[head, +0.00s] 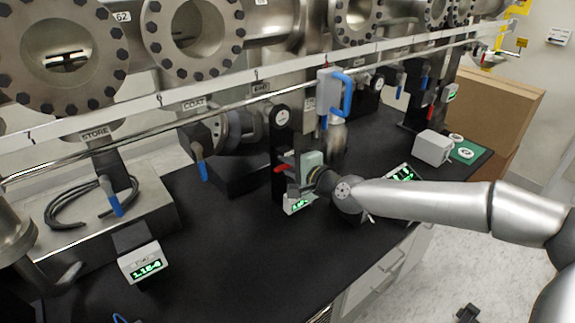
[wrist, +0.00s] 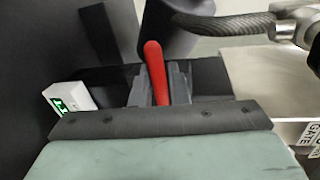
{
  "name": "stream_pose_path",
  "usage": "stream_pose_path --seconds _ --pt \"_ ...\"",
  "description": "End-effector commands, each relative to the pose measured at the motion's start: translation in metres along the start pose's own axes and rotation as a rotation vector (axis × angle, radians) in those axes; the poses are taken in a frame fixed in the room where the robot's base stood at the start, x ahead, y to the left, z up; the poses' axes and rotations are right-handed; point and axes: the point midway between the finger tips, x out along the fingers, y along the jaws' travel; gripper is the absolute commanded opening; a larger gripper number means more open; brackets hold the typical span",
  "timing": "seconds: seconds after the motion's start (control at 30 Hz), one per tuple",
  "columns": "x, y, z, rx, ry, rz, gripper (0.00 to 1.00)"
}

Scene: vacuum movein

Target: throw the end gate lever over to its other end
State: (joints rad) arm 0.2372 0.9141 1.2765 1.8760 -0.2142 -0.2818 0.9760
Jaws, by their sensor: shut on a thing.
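The end gate lever (head: 280,169) shows as a short red handle below the END sign (head: 260,88) in the head view. In the wrist view the red lever (wrist: 154,60) stands nearly upright, its rounded tip pointing up and a little left. My gripper (head: 290,170) is at the lever in the head view. In the wrist view my gripper (wrist: 160,84) has its dark fingers shut on the lever, with its upper part sticking out beyond them. The lever's lower part and pivot are hidden behind the fingers and the pale green gripper body.
A small green-lit display (head: 298,203) stands just below my gripper. A blue-handled box (head: 342,95) hangs above right. A white box (head: 433,147) stands at right.

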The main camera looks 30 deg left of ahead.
Motion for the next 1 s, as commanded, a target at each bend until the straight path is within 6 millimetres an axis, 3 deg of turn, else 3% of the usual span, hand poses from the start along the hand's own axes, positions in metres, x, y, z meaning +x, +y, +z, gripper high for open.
stream_pose_path --seconds 0.03,0.27,0.3,0.33,1.0 --pt "0.0001 -0.0107 0.0004 -0.002 0.004 -0.019 0.00" --pt "0.0001 -0.0125 -0.0002 -0.004 0.006 -0.023 0.00" --pt "0.0001 -0.0128 -0.0001 -0.004 0.006 -0.023 0.26" --pt "0.0001 -0.0127 -0.0002 -0.005 0.006 -0.023 0.32" --pt "-0.0055 -0.0052 -0.0012 -0.003 0.004 -0.011 0.32"
